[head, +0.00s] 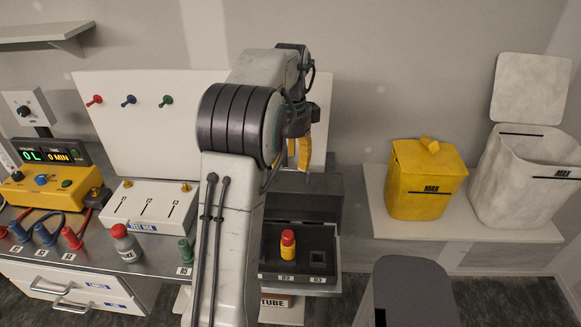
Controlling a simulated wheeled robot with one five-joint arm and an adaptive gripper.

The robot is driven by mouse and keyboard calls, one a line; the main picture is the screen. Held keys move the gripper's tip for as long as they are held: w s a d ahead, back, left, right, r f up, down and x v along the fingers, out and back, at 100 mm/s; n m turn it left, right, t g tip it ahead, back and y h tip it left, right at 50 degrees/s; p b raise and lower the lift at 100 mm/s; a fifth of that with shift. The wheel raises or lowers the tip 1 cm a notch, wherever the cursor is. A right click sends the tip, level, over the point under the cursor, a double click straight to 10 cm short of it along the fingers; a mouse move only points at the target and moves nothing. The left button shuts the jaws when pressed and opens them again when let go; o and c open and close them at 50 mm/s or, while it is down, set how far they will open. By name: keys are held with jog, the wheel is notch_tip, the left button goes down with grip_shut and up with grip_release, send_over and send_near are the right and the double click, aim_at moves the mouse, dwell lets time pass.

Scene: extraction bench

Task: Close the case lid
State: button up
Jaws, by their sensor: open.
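A dark grey case (318,240) sits on the bench at the picture's centre right. Its lid (322,202) stands raised at the back, so the inside is exposed. A small yellow bottle with a red cap (287,245) stands in the left part of the case. My gripper (300,163), with yellow fingers, is above and behind the lid's upper edge. It is open, with nothing visible between the fingers. I cannot tell whether it touches the lid. My arm hides the left side of the case and part of the lid.
A white box (149,206) with slots and a grey bottle with a red cap (126,243) stand on the bench at left. A yellow bin (421,185) and a white bin (526,185) stand on a shelf at right. A white panel (130,125) stands behind.

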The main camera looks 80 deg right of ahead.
jog(key=shift+f, duration=1.2)
grip_shut()
jog(key=shift+a+f, duration=0.15)
